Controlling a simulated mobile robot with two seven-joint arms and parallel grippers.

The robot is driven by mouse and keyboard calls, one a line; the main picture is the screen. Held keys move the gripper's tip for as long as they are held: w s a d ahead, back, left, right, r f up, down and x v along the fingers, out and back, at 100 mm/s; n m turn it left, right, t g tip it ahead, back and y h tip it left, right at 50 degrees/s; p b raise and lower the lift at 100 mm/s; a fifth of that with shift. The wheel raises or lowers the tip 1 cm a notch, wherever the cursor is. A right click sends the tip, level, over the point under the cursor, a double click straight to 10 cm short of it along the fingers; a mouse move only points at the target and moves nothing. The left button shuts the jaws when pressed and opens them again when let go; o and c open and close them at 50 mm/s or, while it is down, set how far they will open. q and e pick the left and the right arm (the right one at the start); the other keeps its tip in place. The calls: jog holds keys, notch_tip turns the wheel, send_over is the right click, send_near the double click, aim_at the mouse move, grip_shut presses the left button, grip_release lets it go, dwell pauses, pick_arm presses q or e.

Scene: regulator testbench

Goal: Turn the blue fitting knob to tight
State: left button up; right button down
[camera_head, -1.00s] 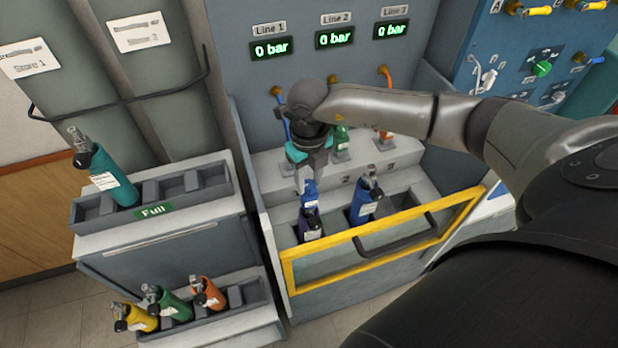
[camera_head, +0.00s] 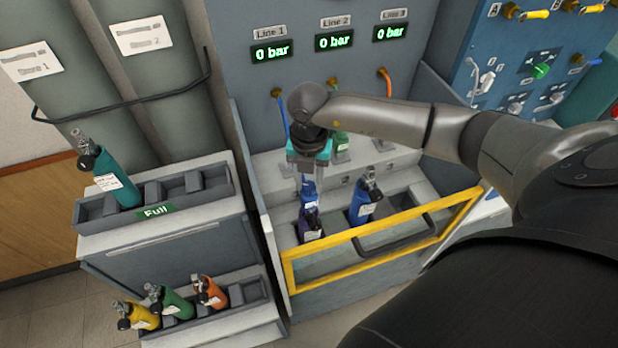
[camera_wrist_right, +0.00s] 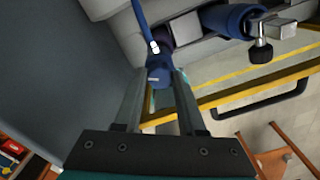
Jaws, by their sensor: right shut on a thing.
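The blue fitting knob (camera_wrist_right: 159,76) sits between the fingertips of my right gripper (camera_wrist_right: 157,84) in the right wrist view, with a blue hose running up from it. In the head view my right gripper (camera_head: 309,180) points down from the teal wrist, its fingers shut on the blue fitting (camera_head: 309,192). A purple bottle (camera_head: 309,226) stands right below the fitting in the bench's front rack. How far the knob is turned cannot be read. My left gripper is not in view.
A blue bottle (camera_head: 360,207) stands in the rack just right of the purple one. A yellow-framed guard (camera_head: 375,257) runs along the bench front. A teal bottle (camera_head: 117,178) stands on the cart at left, with several bottles below. The line displays (camera_head: 334,40) read 0 bar.

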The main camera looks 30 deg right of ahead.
aim_at(309, 185)
jog(key=shift+m, duration=0.3)
jog(key=shift+c, duration=2.4)
grip_release()
notch_tip(309, 185, up, 15)
jog(key=b, duration=0.1)
jog(key=shift+r, duration=0.1)
